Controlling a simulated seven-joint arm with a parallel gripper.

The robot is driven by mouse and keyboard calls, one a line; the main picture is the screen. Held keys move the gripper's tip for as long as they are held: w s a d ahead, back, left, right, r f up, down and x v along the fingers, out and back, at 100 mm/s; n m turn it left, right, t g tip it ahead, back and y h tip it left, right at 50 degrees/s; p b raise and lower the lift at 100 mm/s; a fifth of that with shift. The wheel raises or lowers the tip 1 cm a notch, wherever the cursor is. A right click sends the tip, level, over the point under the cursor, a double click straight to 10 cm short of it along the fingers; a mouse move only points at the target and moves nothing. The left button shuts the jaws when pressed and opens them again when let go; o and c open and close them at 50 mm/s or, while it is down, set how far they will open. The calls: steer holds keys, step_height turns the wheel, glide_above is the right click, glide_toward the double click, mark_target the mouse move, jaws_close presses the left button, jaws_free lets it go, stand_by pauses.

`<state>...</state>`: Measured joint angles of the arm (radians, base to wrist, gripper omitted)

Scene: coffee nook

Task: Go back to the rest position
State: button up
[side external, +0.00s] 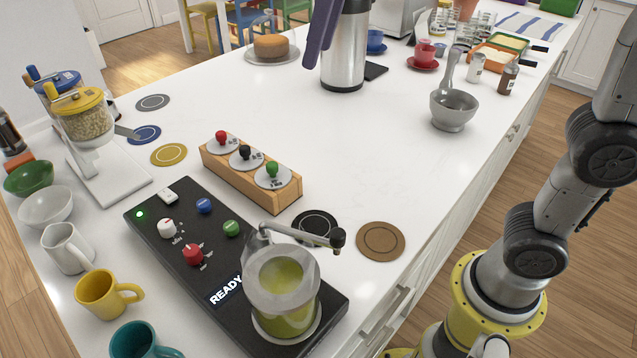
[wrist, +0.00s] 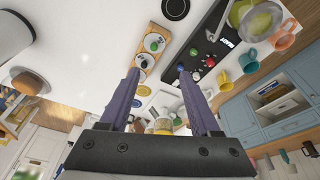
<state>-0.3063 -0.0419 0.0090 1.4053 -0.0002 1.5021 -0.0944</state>
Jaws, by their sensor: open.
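My gripper (wrist: 158,72) shows in the wrist view as two purple fingers spread apart, with nothing held between them. In the side external view only a purple finger (side external: 320,35) shows at the top edge, in front of a steel thermal flask (side external: 344,62), high over the back of the white counter. The rest of the gripper is out of that picture. In the wrist view, the wooden block with knobbed lids (wrist: 146,66) and the black control panel (wrist: 207,48) lie beyond the fingertips, apart from them.
A glass jug with green liquid (side external: 284,290) stands on the panel's front end. Two grinders (side external: 82,115), bowls and mugs line the left. A grey mortar with pestle (side external: 453,108) stands right. A domed cake (side external: 271,45) is at the back.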

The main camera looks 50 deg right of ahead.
steer(key=s+d+f+m+t, duration=0.1)
steer(key=s+d+m, duration=0.1)
steer(key=s+d, duration=0.35)
steer(key=s+d+f+m+t, duration=0.1)
steer(key=s+d+f, duration=0.1)
steer(key=s+f, duration=0.4)
steer(key=s+d+f+m, duration=0.1)
steer(key=s+d+f, duration=0.2)
steer(key=f, duration=0.7)
steer(key=s, duration=0.2)
steer(key=shift+s+m+t+h, duration=0.3)
steer(key=shift+s+t+h, duration=0.05)
steer(key=shift+t+h, duration=0.05)
